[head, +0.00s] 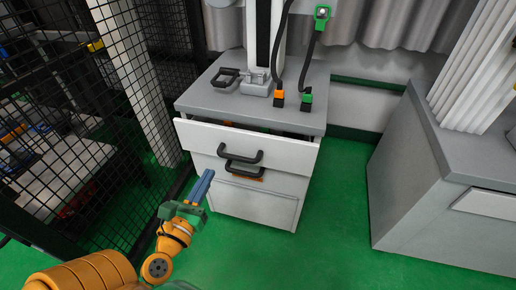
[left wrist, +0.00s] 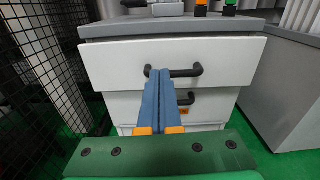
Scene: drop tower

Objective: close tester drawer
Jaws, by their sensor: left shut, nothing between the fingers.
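The tester drawer (head: 210,139) is the top white drawer of a grey-topped cabinet (head: 222,99). It stands partly open, with a dark gap behind its front panel. Its black bar handle (head: 241,158) is at the middle of the front. My left gripper (head: 208,175) is shut and empty, in front of and to the left of the handle in the head view. In the left wrist view its blue fingers (left wrist: 162,74) are together and point at the drawer front (left wrist: 220,58), overlapping the handle (left wrist: 189,71). I cannot tell whether they touch. My right gripper is not in view.
A lower drawer (head: 278,180) with a black handle appears shut. Black mesh fencing (head: 110,190) stands to the left, close to my left arm. Another grey cabinet (head: 400,205) stands to the right. Green floor (head: 330,235) is clear between the cabinets.

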